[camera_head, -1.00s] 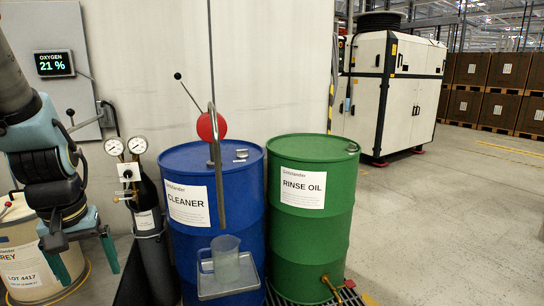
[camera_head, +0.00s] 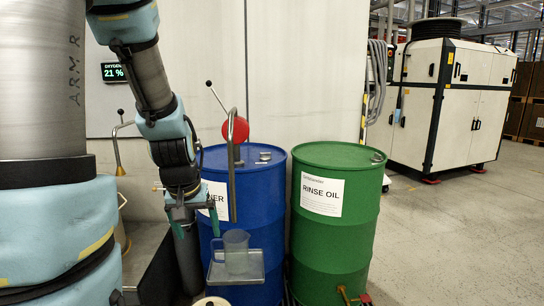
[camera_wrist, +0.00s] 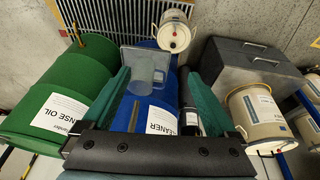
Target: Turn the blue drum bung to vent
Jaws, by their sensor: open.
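The blue drum (camera_head: 262,195) stands left of the green drum in the head view. A small metal fitting, apparently its bung (camera_head: 265,156), sits on its lid near the back right; its exact angle is too small to tell. In the wrist view the blue drum (camera_wrist: 152,118) lies between the open fingers; the bung is not visible there.
A clear jug (camera_head: 236,252) stands on a tray (camera_head: 238,279) at the drum's front. The green RINSE OIL drum (camera_head: 335,235) stands close on the right. A white machine (camera_head: 440,105) is farther back. Open floor (camera_head: 460,240) lies at the right.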

